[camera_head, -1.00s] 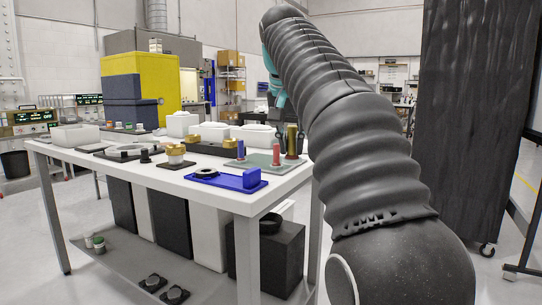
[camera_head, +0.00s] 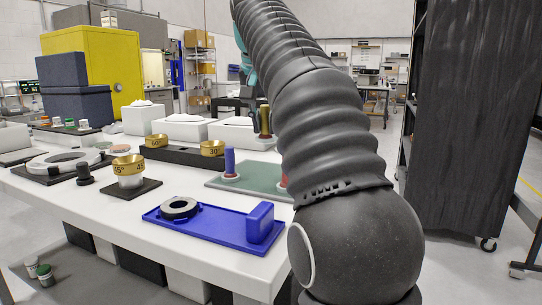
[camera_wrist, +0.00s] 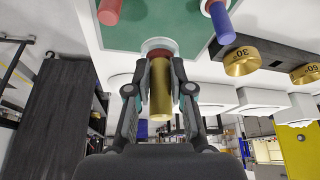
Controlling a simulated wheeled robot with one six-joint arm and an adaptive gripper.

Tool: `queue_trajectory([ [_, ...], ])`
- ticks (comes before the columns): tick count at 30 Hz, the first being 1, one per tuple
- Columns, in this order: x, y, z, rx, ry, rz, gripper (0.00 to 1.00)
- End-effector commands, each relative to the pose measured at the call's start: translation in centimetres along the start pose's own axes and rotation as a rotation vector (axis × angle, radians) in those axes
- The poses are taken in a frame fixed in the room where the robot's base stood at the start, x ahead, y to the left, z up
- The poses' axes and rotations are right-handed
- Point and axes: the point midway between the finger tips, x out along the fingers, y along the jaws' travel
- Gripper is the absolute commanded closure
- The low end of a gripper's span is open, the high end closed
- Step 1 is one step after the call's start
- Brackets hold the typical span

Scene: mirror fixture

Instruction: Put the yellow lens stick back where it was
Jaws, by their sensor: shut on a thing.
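The yellow lens stick (camera_wrist: 160,92) is a gold cylinder between the two fingers of my gripper (camera_wrist: 162,68), which is shut on it. A pale ring and a reddish disc show at the stick's far end in the wrist view, by the edge of the green plate (camera_wrist: 178,30). In the head view the stick (camera_head: 264,119) stands upright at the back of the green plate (camera_head: 250,182); I cannot tell whether it touches it. A blue stick (camera_head: 229,161) and a red stick (camera_head: 283,171), partly hidden by my arm, stand on the plate.
A blue tray (camera_head: 190,228) with a black ring (camera_head: 180,208) lies at the table's front. Gold-ringed pieces (camera_head: 128,170) and a dark holder (camera_head: 183,155) stand to its left and behind. White boxes (camera_head: 185,127) stand farther back. A black curtain (camera_head: 470,120) hangs at right.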

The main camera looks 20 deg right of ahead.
Motion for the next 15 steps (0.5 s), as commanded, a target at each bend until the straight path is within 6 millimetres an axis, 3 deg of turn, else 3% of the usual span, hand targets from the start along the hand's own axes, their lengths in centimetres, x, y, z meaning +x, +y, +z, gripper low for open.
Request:
queue_trajectory([
  [9, 6.0, 0.7, -4.3, 0.001, -0.002, 0.001, 1.0],
  [15, 8.0, 0.9, -5.8, -0.002, 0.001, -0.002, 1.0],
])
